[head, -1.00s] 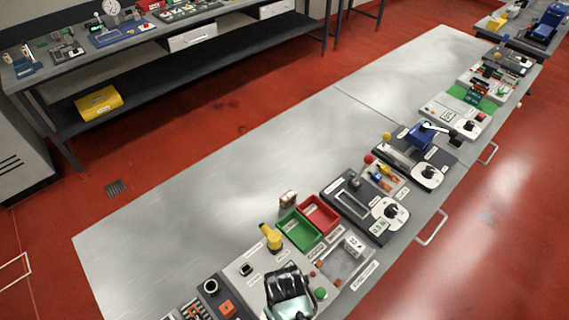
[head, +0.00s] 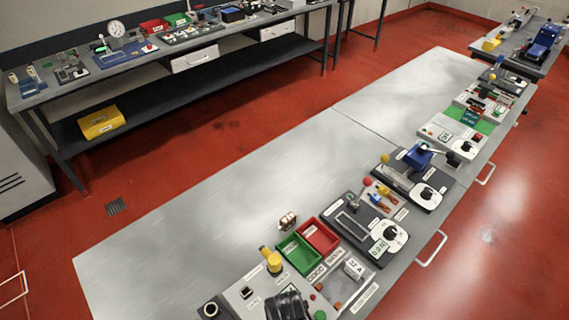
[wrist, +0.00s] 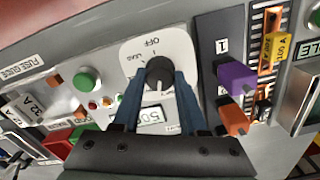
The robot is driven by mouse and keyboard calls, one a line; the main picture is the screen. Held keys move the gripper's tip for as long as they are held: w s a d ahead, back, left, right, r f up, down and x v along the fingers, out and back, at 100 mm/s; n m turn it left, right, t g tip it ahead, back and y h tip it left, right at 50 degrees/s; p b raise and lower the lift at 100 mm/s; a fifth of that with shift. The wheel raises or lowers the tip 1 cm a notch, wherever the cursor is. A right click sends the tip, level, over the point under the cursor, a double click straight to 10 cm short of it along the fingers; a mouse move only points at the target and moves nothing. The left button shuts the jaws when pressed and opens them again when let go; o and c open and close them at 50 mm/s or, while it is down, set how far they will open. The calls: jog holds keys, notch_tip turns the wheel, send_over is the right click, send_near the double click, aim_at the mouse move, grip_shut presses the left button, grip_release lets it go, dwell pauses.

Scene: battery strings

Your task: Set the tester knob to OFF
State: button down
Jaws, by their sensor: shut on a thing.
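The tester's black knob (wrist: 159,70) sits on a white dial plate (wrist: 185,60) in the wrist view. OFF is printed above the knob and LOAD to its upper left. My gripper (wrist: 159,84) has its two blue fingers around the knob, shut on it. The fingers cover the knob's sides, and I cannot surely tell where its pointer aims. A small display (wrist: 152,115) reading about 50 shows between the fingers, partly hidden. In the head view, my dark wrist (head: 288,305) is at the bottom edge and hides the knob and fingertips.
A green button (wrist: 88,79) is left of the dial. A purple connector (wrist: 236,77) and an orange connector (wrist: 233,119) stand close on its right. Green (head: 298,254) and red (head: 319,236) bins are on the bench. The bench's left half (head: 210,215) is mostly clear.

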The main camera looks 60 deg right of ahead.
jog(key=shift+m, duration=0.7)
jog(key=shift+r+m+p, duration=0.15)
jog(key=shift+m+p, duration=0.5)
jog(key=shift+m, duration=0.55)
jog(key=m, duration=0.3)
jog(key=shift+p, duration=0.35)
jog(key=m+p, duration=0.1)
jog(key=m, duration=0.3)
jog(key=shift+m, duration=1.1)
jog(key=shift+p, duration=0.3)
